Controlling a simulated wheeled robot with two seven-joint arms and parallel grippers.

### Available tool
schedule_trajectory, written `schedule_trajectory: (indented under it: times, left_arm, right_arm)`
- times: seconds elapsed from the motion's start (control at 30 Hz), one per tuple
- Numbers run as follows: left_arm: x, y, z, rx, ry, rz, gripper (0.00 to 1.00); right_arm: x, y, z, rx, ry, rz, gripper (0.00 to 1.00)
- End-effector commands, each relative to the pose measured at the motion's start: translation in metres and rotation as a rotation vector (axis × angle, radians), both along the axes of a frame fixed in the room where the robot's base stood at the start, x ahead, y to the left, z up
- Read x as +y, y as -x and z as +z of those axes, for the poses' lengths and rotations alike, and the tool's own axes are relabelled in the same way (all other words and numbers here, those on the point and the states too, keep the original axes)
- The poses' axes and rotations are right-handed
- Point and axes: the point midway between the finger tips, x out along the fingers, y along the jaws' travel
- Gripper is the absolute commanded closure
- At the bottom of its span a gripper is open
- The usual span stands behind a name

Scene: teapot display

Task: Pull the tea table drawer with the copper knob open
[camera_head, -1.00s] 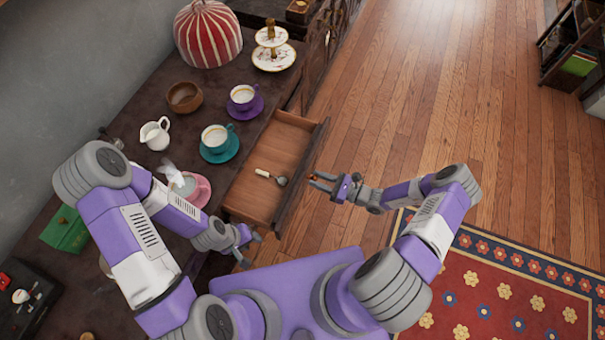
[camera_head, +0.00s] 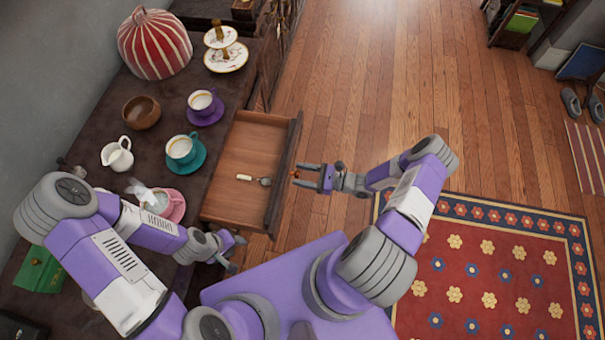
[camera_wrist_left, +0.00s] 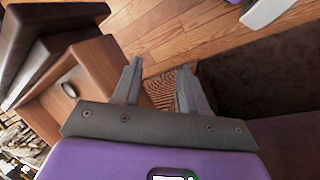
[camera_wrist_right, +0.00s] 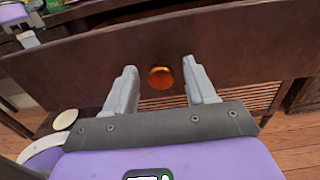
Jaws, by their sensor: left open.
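The tea table drawer (camera_head: 230,206) is pulled out from the table, and a spoon (camera_head: 254,179) with a pale handle lies inside it. Its copper knob (camera_wrist_right: 161,77) is on the dark drawer front (camera_wrist_right: 95,62). My right gripper (camera_head: 298,176) is at the drawer front. In the right wrist view its fingers (camera_wrist_right: 163,85) are apart, one on each side of the knob, with gaps between. My left gripper (camera_head: 239,254) is open and empty beside the drawer's near end. The left wrist view shows its spread fingers (camera_wrist_left: 158,88) and the drawer side (camera_wrist_left: 105,70).
The tea table (camera_head: 75,150) bears a teal cup (camera_head: 181,148), a purple saucer (camera_head: 207,117), a pink saucer (camera_head: 176,208), a white jug (camera_head: 116,155), a brown bowl (camera_head: 141,112) and a striped dome (camera_head: 155,45).

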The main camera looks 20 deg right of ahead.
Motion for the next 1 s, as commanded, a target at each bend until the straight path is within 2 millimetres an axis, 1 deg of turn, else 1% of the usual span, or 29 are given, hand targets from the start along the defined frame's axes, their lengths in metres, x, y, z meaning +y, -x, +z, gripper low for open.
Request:
schedule_trajectory:
  times: [0.17,0.27,0.37,0.6,0.7,0.8,1.0]
  left_arm:
    - [0.0,0.0,0.0,0.0,0.0,0.0,0.57]
    - [0.0,0.0,0.0,0.0,0.0,0.0,0.57]
    - [0.0,0.0,0.001,0.0,0.0,0.0,0.57]
    - [0.0,0.0,0.004,0.0,0.0,0.0,0.57]
    - [0.0,0.0,0.004,0.0,0.0,0.0,0.57]
    - [0.0,0.0,0.004,0.0,0.0,0.0,0.57]
    - [0.0,0.0,0.004,0.0,0.0,0.0,0.57]
  right_arm:
    - [0.0,0.0,0.0,0.0,0.0,0.0,0.45]
    - [-0.004,0.002,0.0,0.0,0.001,-0.002,0.45]
    - [-0.015,0.009,0.0,0.0,0.004,-0.004,0.45]
    - [-0.047,0.033,0.0,0.0,0.003,-0.002,0.45]
    - [-0.056,0.04,0.0,0.0,0.002,-0.002,0.45]
    - [-0.06,0.044,0.0,0.0,0.0,0.0,0.45]
    - [-0.061,0.045,0.0,0.0,0.0,0.0,0.45]
